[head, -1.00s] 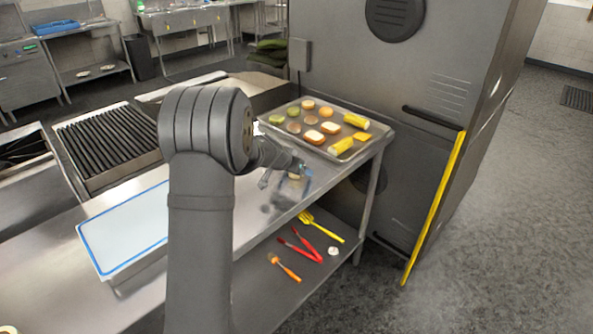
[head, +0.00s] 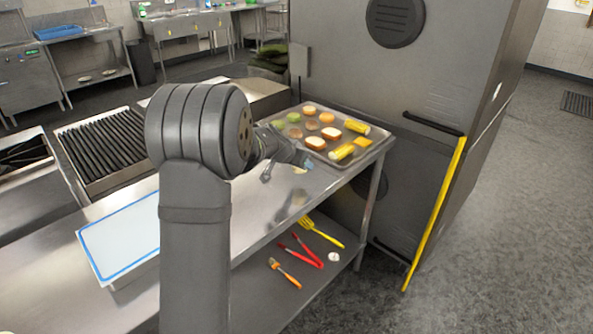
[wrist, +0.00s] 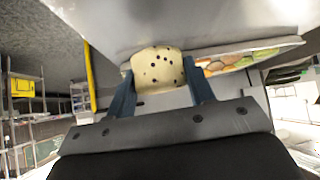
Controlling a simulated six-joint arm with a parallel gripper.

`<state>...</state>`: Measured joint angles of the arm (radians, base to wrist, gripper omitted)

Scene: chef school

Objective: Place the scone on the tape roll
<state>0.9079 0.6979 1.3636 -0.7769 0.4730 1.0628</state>
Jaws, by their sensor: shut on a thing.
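The scone (wrist: 158,70) is cream with dark spots. My gripper (wrist: 160,85) is shut on it, one blue-grey finger on each side. In the head view my gripper (head: 288,172) is low beyond my arm, over the steel counter, left of and in front of the food tray. A pale bit of the scone (head: 300,169) shows at its fingertips. I cannot make out a tape roll for certain. A small white round thing (head: 333,257) lies on the lower shelf, too small to identify.
A metal tray (head: 370,160) with several foods stands at the counter's right end, close to the gripper. A blue-edged white board (head: 120,240) lies at left. A tall grey cabinet stands behind. Red tongs (head: 300,252) and a yellow spatula (head: 320,231) lie on the lower shelf.

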